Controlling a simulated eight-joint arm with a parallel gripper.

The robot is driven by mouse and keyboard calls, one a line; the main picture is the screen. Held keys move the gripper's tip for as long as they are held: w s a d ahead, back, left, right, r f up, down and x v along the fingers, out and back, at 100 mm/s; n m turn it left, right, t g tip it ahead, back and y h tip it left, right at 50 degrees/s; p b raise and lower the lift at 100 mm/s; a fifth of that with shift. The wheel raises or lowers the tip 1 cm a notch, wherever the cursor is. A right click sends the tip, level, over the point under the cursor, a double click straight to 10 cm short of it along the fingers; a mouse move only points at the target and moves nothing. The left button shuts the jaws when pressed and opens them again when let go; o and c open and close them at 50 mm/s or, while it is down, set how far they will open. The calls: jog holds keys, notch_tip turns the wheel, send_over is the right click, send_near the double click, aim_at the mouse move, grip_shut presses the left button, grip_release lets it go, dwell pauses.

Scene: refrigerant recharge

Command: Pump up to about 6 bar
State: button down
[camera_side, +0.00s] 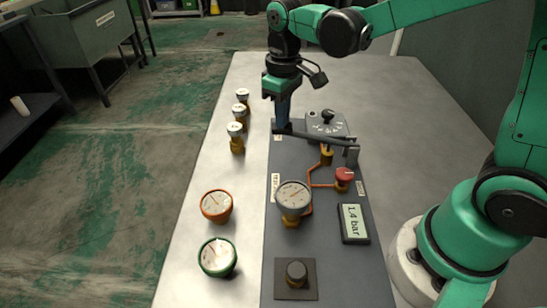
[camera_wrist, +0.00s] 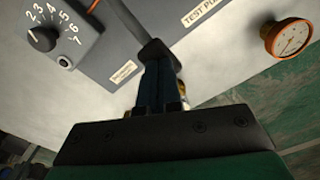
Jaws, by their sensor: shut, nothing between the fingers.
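The pump's dark lever (camera_side: 318,139) runs roughly level across the grey panel (camera_side: 335,264). My gripper (camera_side: 282,124) is shut and empty, pointing down at the lever's left end. In the wrist view the shut fingers (camera_wrist: 158,80) meet the lever's dark end grip (camera_wrist: 155,50); whether they press on it or only hover cannot be told. The display (camera_side: 354,223) reads 1.4 bar. A round gauge (camera_side: 294,196) stands on the panel, joined by orange pipe to a red knob (camera_side: 344,176) and a brass fitting (camera_side: 327,156).
A grey box with a numbered dial (camera_side: 326,124) sits behind the lever. A black knob (camera_side: 296,272) is at the front. The table's right side is bare.

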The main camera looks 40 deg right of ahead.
jog(key=shift+f, duration=1.75)
jog(key=shift+r, duration=2.9)
jog(key=shift+f, duration=0.15)
jog(key=shift+r, duration=0.2)
dwell(1.9)
dwell(0.7)
